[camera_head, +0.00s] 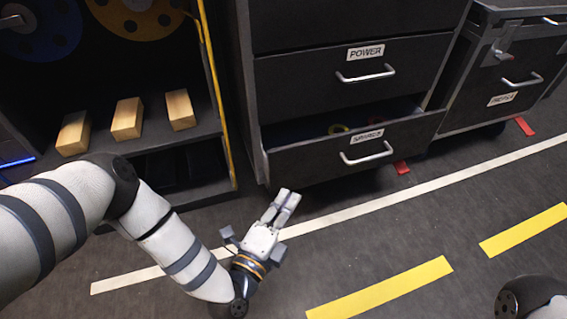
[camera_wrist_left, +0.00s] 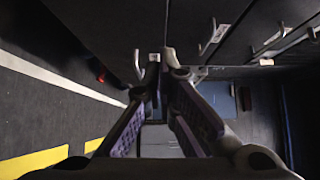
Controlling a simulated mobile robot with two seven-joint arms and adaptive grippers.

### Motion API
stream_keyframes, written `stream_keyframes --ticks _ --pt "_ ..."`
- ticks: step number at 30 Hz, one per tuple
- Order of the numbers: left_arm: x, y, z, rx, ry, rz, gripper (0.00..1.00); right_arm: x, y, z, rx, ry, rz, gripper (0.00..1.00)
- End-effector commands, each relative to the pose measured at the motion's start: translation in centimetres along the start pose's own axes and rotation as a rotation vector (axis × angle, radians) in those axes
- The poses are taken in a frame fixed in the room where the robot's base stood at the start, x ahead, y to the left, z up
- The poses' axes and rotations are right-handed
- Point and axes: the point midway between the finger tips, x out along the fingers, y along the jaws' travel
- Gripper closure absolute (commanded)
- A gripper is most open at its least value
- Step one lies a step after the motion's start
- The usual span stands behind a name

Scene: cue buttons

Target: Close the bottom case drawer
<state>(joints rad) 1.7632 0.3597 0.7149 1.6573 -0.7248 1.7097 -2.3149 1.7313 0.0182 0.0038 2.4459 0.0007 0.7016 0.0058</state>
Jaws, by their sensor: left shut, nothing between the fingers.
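The bottom case drawer (camera_head: 345,150) is dark, with a metal bar handle (camera_head: 367,153) and a white label that seems to read SPARES. It stands pulled out, with a greenish ring and an orange item visible inside. My left gripper (camera_head: 287,193) is shut and empty, low over the floor, in front of and to the left of the drawer front, apart from the handle in the head view. Its fingers (camera_wrist_left: 160,70) also show in the left wrist view, with a metal handle (camera_wrist_left: 138,64) beyond their tips. My right gripper is not in view.
The POWER drawer (camera_head: 350,75) above is shut. A cabinet at left holds wooden blocks (camera_head: 127,118) on a shelf and has a yellow edge (camera_head: 215,85). Another dark case (camera_head: 500,75) stands at right. Red tabs (camera_head: 402,168) show low by the cases.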

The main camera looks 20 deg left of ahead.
Motion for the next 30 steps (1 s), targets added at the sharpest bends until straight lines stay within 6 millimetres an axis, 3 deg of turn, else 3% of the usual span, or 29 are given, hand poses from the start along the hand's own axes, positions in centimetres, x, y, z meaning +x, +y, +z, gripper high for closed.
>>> stream_keyframes --ticks 11,12,19,30 --pt "8.2 0.6 0.1 -0.001 -0.001 0.003 1.0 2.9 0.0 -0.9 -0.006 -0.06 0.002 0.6" --pt "8.7 0.6 0.9 0.001 -0.004 0.004 1.0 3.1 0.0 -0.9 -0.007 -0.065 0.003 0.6" --pt "10.5 0.3 2.7 0.001 0.0 0.002 1.0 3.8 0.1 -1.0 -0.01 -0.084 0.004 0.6" --pt "10.8 0.1 2.9 0.001 0.002 0.001 1.0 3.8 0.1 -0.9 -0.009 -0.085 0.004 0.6"
